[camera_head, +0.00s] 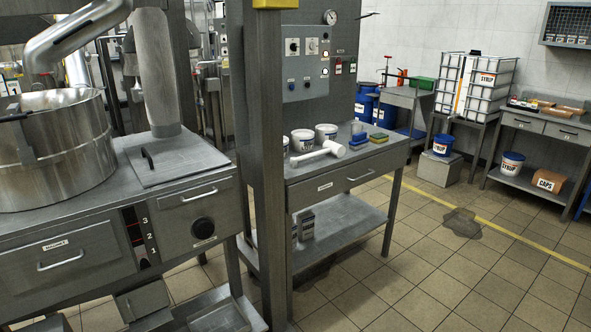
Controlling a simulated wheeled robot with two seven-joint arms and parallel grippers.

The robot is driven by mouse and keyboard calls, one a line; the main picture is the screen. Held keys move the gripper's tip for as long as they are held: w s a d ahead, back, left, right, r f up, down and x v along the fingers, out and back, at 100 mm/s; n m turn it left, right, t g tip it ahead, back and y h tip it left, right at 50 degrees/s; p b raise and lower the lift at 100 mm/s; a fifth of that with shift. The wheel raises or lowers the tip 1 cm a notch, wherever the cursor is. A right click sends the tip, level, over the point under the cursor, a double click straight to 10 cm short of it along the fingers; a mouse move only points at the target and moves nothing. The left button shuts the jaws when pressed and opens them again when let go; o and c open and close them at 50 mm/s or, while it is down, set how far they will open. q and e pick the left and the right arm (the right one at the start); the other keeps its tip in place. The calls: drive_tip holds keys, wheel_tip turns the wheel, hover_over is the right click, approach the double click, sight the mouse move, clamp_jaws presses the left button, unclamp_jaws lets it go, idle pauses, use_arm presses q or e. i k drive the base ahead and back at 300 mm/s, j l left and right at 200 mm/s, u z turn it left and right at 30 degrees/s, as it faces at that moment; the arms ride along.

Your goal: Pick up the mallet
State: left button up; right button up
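A white mallet (334,149) lies on the top of a grey metal side table (375,160), near its front left part. Its head is to the right and its handle reaches left towards the upright post. White tubs stand just behind it. Neither of my grippers is in view.
A grey post (264,150) stands in front of the side table's left end. A steel mixing vessel (55,150) sits on a bench at the left. Sponges (378,138) and a small blue-labelled jar (358,135) lie right of the mallet. The tiled floor (440,270) at right is mostly clear, with a dark stain.

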sight(332, 149)
drive_tip(key=i+l+u, duration=0.2)
drive_tip(key=i, duration=0.35)
drive_tip(key=i+l+u, duration=0.2)
drive_tip(key=i, duration=0.3)
drive_tip(key=i+l+u, duration=0.15)
drive_tip(key=i, duration=0.35)
drive_tip(key=i+l+u, duration=0.2)
drive_tip(key=i, duration=0.3)
drive_tip(key=l, duration=0.1)
